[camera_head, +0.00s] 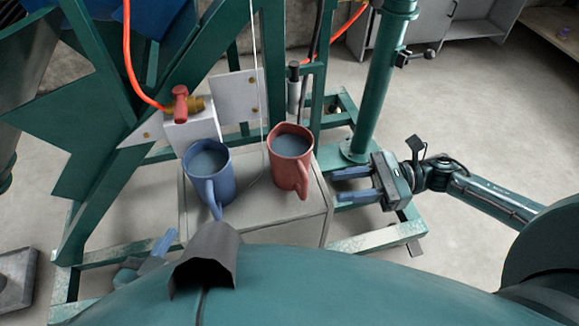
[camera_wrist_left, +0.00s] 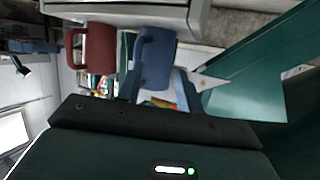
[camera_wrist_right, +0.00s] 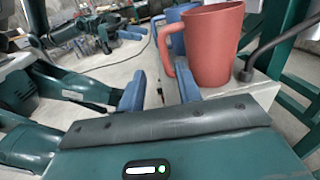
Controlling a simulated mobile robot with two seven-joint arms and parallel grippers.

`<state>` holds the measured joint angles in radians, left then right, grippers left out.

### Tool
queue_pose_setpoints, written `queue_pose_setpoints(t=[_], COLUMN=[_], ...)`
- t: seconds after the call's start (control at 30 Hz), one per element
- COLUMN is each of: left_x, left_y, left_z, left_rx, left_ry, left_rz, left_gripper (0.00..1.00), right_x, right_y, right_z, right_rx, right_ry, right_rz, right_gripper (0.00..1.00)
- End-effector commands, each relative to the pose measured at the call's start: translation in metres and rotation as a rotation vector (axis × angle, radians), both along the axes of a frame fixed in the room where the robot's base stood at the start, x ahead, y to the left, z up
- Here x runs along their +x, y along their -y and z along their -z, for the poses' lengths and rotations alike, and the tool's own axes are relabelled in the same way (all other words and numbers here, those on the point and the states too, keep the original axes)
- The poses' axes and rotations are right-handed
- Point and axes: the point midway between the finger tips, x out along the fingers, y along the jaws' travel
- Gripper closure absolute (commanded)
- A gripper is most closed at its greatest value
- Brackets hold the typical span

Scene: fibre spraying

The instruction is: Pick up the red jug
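The red jug (camera_head: 287,172) stands upright on a light grey block, with liquid inside and its handle towards the front. It also shows in the right wrist view (camera_wrist_right: 214,48), just beyond the fingertips, and in the left wrist view (camera_wrist_left: 97,50). My right gripper (camera_head: 345,184) is open and empty, to the right of the red jug and apart from it, fingers pointing at it. My left gripper (camera_head: 158,252) is at the lower left, partly hidden by my body. In the left wrist view its fingers (camera_wrist_left: 158,88) are apart and empty, with the blue jug beyond them.
A blue jug (camera_head: 207,168) with liquid stands left of the red jug on the same block (camera_head: 285,228). Behind them is a white bracket with a red-handled valve (camera_head: 181,104). A green post (camera_head: 375,85) rises behind my right gripper. Green frame beams surround the block.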

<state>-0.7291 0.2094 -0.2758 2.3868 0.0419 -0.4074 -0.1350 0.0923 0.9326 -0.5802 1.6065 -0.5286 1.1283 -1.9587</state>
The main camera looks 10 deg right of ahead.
Motion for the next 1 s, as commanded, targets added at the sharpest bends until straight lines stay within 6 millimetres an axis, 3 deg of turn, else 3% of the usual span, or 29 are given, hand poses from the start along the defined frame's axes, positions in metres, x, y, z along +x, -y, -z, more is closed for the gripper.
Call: queue_pose_setpoints(t=[0.1, 0.37, 0.6, 0.93, 1.0], left_x=[0.000, 0.000, 0.000, -0.001, -0.001], left_y=[-0.001, -0.001, -0.001, -0.001, -0.001], left_z=[-0.002, -0.002, -0.004, -0.005, -0.005], left_rx=[-0.003, -0.006, -0.012, -0.014, -0.014], left_ry=[0.000, 0.000, 0.001, 0.002, 0.001], left_rz=[-0.003, -0.005, -0.007, -0.009, -0.009], left_gripper=[0.64, 0.64, 0.64, 0.64, 0.64], right_x=[0.002, 0.005, 0.013, 0.013, 0.013], right_y=[-0.021, -0.040, -0.075, -0.084, -0.084], right_z=[-0.001, -0.001, -0.002, -0.001, -0.001], right_rx=[0.003, 0.001, 0.004, 0.001, 0.001], right_ry=[0.000, -0.001, -0.002, -0.003, -0.003], right_rz=[-0.001, 0.001, -0.001, 0.001, 0.001], right_gripper=[0.66, 0.66, 0.66, 0.66, 0.70])
